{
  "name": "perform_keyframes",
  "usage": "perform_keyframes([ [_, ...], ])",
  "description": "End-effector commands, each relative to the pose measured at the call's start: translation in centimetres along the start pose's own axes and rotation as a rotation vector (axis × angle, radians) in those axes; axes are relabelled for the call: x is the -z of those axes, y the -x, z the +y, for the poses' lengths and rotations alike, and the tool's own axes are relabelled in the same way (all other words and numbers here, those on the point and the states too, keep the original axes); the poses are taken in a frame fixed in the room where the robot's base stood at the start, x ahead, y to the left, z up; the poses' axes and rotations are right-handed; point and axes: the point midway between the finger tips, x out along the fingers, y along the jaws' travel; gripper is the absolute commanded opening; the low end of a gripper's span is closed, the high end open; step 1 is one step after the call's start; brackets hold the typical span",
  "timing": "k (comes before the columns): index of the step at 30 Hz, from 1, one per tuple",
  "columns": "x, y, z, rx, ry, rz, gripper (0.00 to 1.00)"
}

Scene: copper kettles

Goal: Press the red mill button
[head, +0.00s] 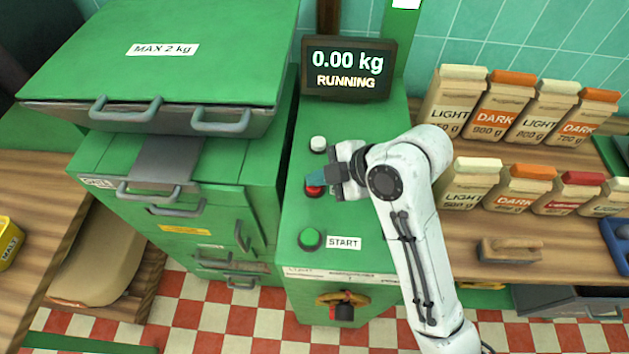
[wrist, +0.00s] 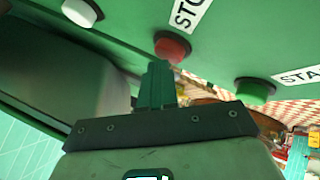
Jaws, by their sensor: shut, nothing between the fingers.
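The red mill button (head: 314,190) is on the green panel top, between a white button (head: 318,144) and a green button (head: 310,238). My gripper (head: 318,181) is shut and empty, its fingertips over the red button and partly covering it in the head view. In the wrist view the red button (wrist: 172,47) is just beyond the shut fingertips (wrist: 158,68), beside a partly hidden label starting "STO". I cannot tell whether the fingertips touch it. The display (head: 347,69) reads 0.00 kg and RUNNING.
The green mill (head: 170,60) with a lid marked MAX 2 kg stands at the left. Several LIGHT and DARK bags (head: 505,110) stand on the wooden counter (head: 510,266) at the right, with a brush (head: 510,249) in front. A START label (head: 344,243) is beside the green button.

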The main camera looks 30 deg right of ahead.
Motion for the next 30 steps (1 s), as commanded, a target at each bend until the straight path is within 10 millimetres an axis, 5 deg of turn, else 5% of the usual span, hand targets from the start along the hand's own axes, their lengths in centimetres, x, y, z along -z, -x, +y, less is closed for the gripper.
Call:
perform_keyframes([
  [30, 0.8, 1.2, 0.8, 0.001, -0.001, 0.000, 0.00],
])
